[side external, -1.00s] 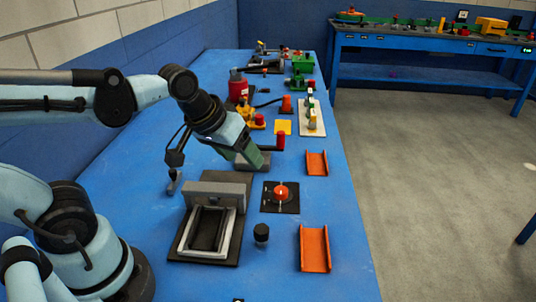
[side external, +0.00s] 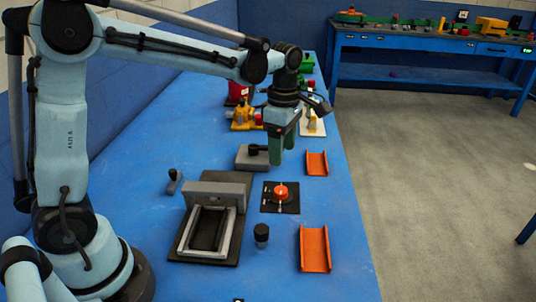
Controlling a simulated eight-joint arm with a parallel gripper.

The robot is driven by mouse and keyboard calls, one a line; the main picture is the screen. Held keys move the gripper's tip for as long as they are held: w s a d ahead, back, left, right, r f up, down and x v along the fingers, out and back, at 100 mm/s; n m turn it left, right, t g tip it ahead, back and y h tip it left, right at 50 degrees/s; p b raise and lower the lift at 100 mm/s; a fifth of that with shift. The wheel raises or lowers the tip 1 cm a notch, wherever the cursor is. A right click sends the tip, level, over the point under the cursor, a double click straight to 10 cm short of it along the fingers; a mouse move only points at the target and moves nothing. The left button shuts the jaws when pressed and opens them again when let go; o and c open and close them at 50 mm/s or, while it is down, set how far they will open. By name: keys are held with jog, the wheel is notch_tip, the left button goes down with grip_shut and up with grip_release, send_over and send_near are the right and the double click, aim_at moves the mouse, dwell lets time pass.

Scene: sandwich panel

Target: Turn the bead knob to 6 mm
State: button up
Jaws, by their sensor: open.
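A round orange-red knob (side external: 281,191) sits on a flat black square plate (side external: 270,207) on the blue table. I take it to be the bead knob; any scale marks on it are too small to read. My gripper (side external: 282,158) points down above the table, just behind the knob and higher than it. Its green fingers are apart from the knob and hold nothing that I can see. The gap between the fingers is hard to see from this side.
A grey and black frame fixture (side external: 189,238) stands left of the knob. A black cylinder (side external: 261,232) stands in front. Orange channels lie at the right (side external: 317,163) and front right (side external: 315,250). A grey block (side external: 246,160) with a black knob stands close left of my gripper.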

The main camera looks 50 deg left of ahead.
aim_at(281, 189)
notch_tip(281, 189, down, 12)
jog(key=shift+r, duration=0.2)
dwell(0.4)
jog(key=c, duration=1)
jog(key=shift+c, duration=0.2)
